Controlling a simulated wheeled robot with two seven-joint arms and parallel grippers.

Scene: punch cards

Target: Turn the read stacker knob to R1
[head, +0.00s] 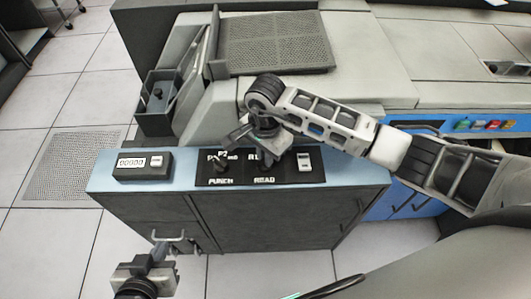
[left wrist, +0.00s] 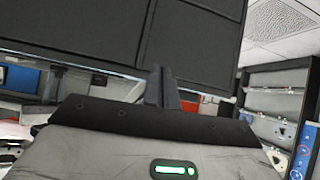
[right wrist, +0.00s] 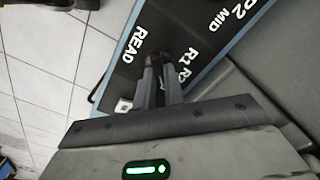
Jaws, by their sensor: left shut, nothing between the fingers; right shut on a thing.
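The black control panel (head: 240,181) on the blue-topped cabinet bears the PUNCH and READ labels. The READ knob is mostly hidden by my right gripper (head: 272,157), which reaches down over the panel from the right. In the right wrist view my right gripper (right wrist: 160,78) is shut on the READ knob, beside the R1 label (right wrist: 191,53). Which mark the knob points at cannot be told. The READ label (right wrist: 138,45) is on the other side of the fingers. My left gripper (head: 160,252) is shut and empty, low in front of the cabinet; its fingers also show in the left wrist view (left wrist: 162,88).
The PUNCH knob (head: 224,165) is left of my right gripper. A white switch (head: 304,160) is to its right. A small counter box (head: 142,164) sits at the cabinet's left end. A grey machine (head: 355,55) rises behind. Floor is open at left.

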